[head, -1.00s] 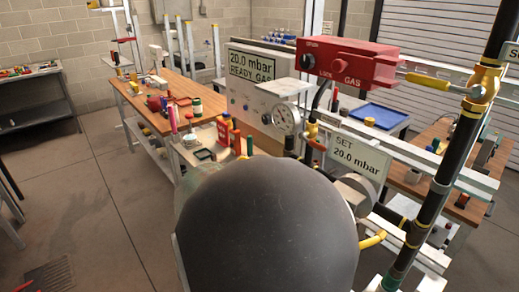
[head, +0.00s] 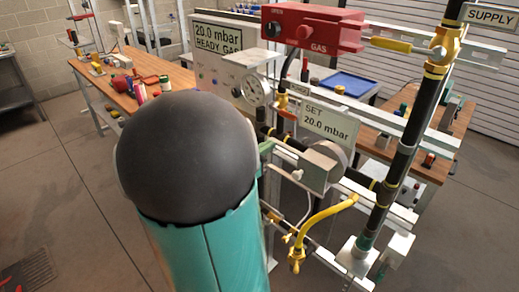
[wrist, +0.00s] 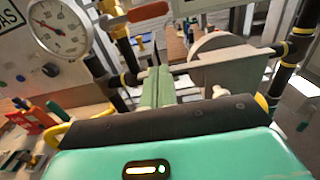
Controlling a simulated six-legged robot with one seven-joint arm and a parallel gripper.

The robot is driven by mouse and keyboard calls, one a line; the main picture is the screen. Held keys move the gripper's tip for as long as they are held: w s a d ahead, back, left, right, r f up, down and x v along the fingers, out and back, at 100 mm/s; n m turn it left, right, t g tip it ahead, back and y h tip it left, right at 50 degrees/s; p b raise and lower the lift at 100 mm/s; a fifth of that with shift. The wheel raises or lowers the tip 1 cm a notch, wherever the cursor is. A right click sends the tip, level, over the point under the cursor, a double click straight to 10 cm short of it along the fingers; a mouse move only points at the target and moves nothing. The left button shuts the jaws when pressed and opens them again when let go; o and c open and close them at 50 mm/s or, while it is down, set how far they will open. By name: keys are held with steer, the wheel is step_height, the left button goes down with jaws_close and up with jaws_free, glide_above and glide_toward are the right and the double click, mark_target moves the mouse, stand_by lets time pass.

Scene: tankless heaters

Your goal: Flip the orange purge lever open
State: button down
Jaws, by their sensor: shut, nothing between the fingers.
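The orange purge lever (head: 287,112) sits on yellow-banded black pipework just right of the round pressure gauge (head: 256,90). In the wrist view the orange lever (wrist: 148,12) shows at the top edge, slanting up to the right from a yellow fitting. My gripper (wrist: 157,72) shows in the wrist view as two pale green fingers pressed together and empty, below the lever and apart from it in the picture. In the head view my dark, rounded arm link hides most of the gripper; only a green sliver shows at its right.
A grey regulator (head: 322,165) stands right of the gripper, under the SET 20.0 mbar sign (head: 332,125). A red gas box (head: 312,27) is above. A yellow hose (head: 328,212) hangs low at right. Open floor lies at left.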

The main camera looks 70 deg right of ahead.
mark_target(279, 145)
steer(key=x, duration=0.5)
steer(key=shift+s+d, duration=0.15)
step_height(279, 145, up, 3)
steer(key=shift+d+f, duration=0.1)
steer(key=shift+d+r, duration=0.25)
steer(key=shift+r, duration=0.25)
